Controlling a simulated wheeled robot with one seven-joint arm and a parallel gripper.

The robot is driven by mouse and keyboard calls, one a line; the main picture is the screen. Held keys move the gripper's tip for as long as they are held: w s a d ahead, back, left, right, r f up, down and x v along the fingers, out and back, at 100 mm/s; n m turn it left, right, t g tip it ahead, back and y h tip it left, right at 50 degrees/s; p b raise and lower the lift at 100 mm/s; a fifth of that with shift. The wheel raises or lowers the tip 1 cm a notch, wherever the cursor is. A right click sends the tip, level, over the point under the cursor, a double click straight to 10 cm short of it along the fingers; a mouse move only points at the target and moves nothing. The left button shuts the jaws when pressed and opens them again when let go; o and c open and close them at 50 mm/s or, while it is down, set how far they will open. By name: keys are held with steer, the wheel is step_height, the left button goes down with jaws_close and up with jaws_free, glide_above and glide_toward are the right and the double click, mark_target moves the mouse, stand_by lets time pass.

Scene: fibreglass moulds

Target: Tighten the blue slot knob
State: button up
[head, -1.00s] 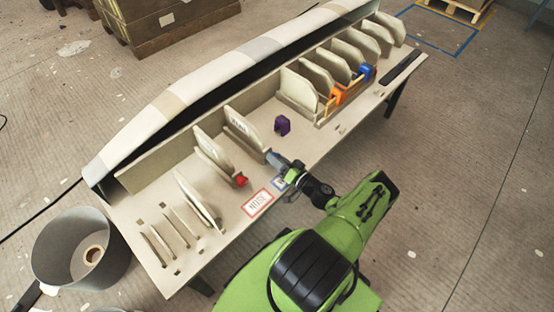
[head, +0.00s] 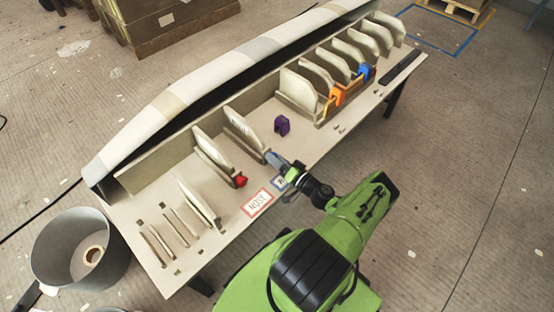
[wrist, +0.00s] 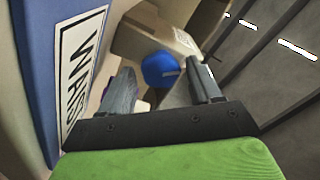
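The blue slot knob (wrist: 160,68) is a round blue cap with a pale mark on its right side, in front of a beige slot block (wrist: 150,35) in the wrist view. My gripper (wrist: 160,82) is open, one finger on each side of the knob. Gaps show between the knob and both fingers, and I cannot tell how far ahead of the tips it is. In the head view my gripper (head: 275,160) is at the front of the second upright slot on the bench and hides the knob.
A red knob (head: 240,181) is on the slot to the left. A purple piece (head: 282,126) stands on the bench to the right, with orange (head: 337,96) and blue (head: 365,72) pieces farther along. A blue-edged sign (wrist: 85,70) is close on the left of my gripper.

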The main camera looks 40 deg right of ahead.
steer(key=shift+o, duration=0.3)
steer(key=s+p, duration=0.2)
steer(key=s, duration=1.3)
steer(key=shift+s+d, duration=0.25)
steer(key=shift+s, duration=0.15)
steer(key=w+n, duration=0.2)
steer(key=w, duration=0.3)
steer(key=w+n+b, duration=0.1)
steer(key=w+n, duration=0.1)
steer(key=w, duration=0.3)
steer(key=w+n+b, duration=0.1)
steer(key=w+n, duration=0.2)
steer(key=w, duration=0.2)
steer(key=shift+w+a+r, duration=0.2)
steer(key=shift+w+a, duration=0.1)
steer(key=shift+w, duration=0.05)
steer(key=c, duration=1.1)
steer(key=shift+o, duration=0.2)
